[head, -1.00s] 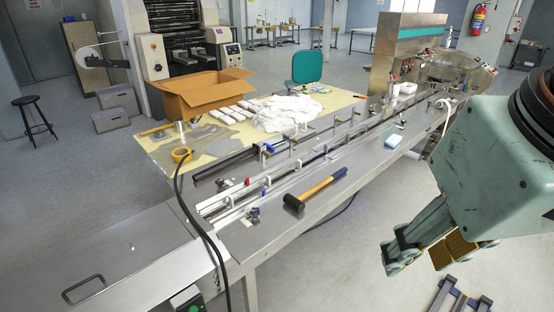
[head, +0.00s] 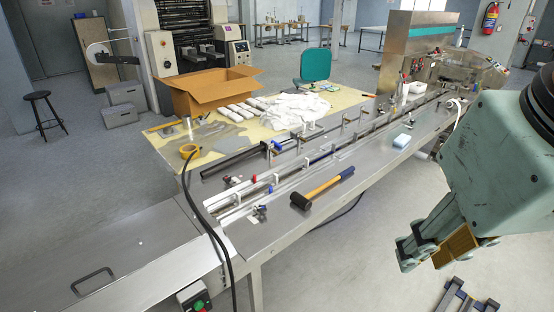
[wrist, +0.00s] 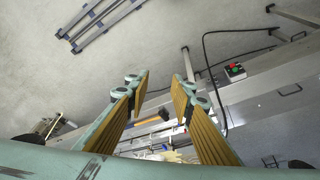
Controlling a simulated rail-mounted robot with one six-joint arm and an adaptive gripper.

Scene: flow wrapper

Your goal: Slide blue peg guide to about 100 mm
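Two small blue parts show on the conveyor in the head view: a blue block (head: 276,146) on the far side rail, and a blue knob (head: 270,189) by the near guide rails. I cannot tell which is the blue peg guide, and no scale mark is readable. My gripper (head: 428,254) is at the right, over the floor on the near side of the conveyor and well apart from both. In the wrist view my gripper (wrist: 160,84) has its two fingers spread with nothing between them.
Red knobs (head: 233,180) sit near the rails. A black cable (head: 205,225) crosses the near left end. A cardboard box (head: 208,94) stands on the table behind.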

